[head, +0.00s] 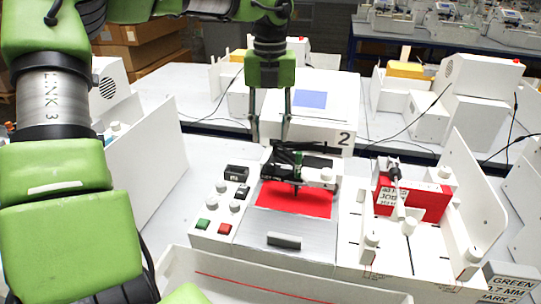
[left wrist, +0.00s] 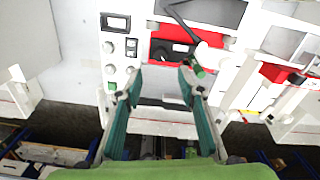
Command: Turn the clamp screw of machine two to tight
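Machine two (head: 325,232) is a white plotter marked "2" at its back, with a red bed (head: 295,201) and a dark pen carriage (head: 285,160) across it. A white knob-like part (head: 322,175) sits at the carriage's right end; I cannot tell for certain whether it is the clamp screw. A green-ended part shows in the left wrist view (left wrist: 199,71), near the right finger. My left gripper (head: 270,135) points down behind the carriage, open and empty; its fingers also show in the left wrist view (left wrist: 158,82). My right gripper is not in view.
Left of the bed is a panel with grey knobs (head: 212,203), a green button (head: 203,224) and a red button (head: 225,229). A white wall (head: 465,195) bounds the right side.

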